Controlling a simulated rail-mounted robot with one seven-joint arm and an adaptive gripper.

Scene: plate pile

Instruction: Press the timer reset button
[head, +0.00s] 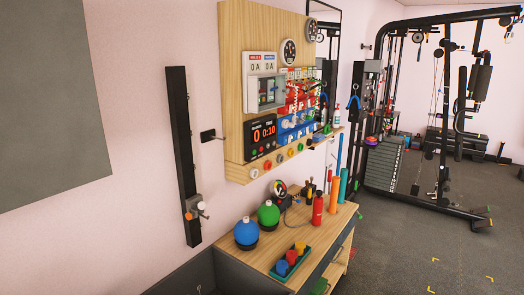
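A black timer box (263,136) is mounted low on the left of the wooden wall board (234,110). Its red digits read 0 and 0:10. A row of round coloured buttons or knobs (279,158) runs along the sloped lower ledge of the board, below the timer. Their labels cannot be read. My gripper is not in view.
A black vertical rail (179,130) stands left. Open floor (410,255) lies right.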

